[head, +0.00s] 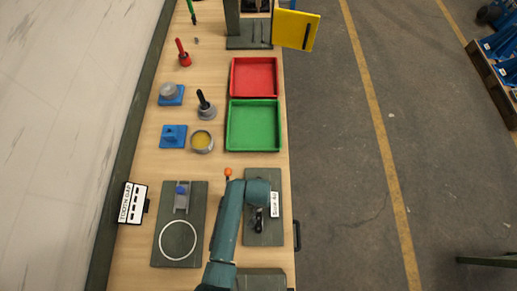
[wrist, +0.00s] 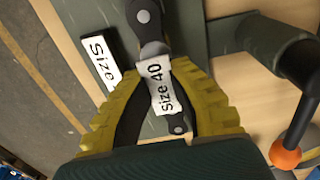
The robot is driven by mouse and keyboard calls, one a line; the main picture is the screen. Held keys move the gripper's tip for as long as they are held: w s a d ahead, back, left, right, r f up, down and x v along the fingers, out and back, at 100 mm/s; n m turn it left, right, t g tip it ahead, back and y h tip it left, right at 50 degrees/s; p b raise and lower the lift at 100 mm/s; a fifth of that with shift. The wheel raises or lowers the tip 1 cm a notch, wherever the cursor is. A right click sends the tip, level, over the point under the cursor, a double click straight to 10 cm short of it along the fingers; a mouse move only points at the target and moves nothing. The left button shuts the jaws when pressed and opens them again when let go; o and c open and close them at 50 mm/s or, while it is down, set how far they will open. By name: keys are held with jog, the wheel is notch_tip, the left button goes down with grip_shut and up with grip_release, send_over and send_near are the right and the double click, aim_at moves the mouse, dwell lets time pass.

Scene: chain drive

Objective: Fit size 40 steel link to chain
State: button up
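The size 40 steel link (wrist: 150,32) is a dark bar with rounded ends and a white "Size 40" tag (wrist: 166,90). In the wrist view it lies between the yellow fingers of my gripper (wrist: 160,62). The fingertips close in on both sides of it at the tag, so my gripper looks shut on the link. In the head view the link (head: 258,223) is small and dark over a grey-green board, beside a "Size 40" sign (head: 275,204). My arm hides part of it, and I cannot tell whether it is lifted. I cannot make out a chain.
Left of my arm, a dark board (head: 195,250) holds a white ring and a metal bracket with a blue part. Green (head: 232,143) and red (head: 276,78) trays stand farther back. An orange-tipped lever (wrist: 285,154) is close to my gripper's right in the wrist view.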

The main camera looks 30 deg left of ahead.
jog(key=o, duration=0.4)
notch_tip(320, 180, up, 12)
dwell(0.3)
dwell(0.5)
jog(key=w+d+r+m+t+p, duration=0.1)
jog(key=w+d+r+t, duration=0.3)
jog(key=r, duration=0.6)
jog(key=w+d+r+m+t+p, duration=0.2)
jog(key=w+d+r, duration=0.1)
jog(key=w+r, duration=0.5)
jog(key=w+d+r+m+t+p, duration=0.1)
jog(key=w+d+r+t, duration=0.25)
jog(key=r, duration=0.75)
jog(key=d+r+m+t, duration=0.1)
jog(key=d+r+t, duration=0.2)
jog(key=r, duration=0.7)
jog(key=d+r+m+t, duration=0.1)
jog(key=d+r+t, duration=0.25)
jog(key=r, duration=0.65)
jog(key=s+r+m+t, duration=0.1)
jog(key=s+r+t, duration=0.5)
jog(key=r, duration=0.7)
jog(key=shift+s+a+r+h+p, duration=0.2)
jog(key=shift+s+r+h+p, duration=0.15)
jog(key=shift+s, duration=0.3)
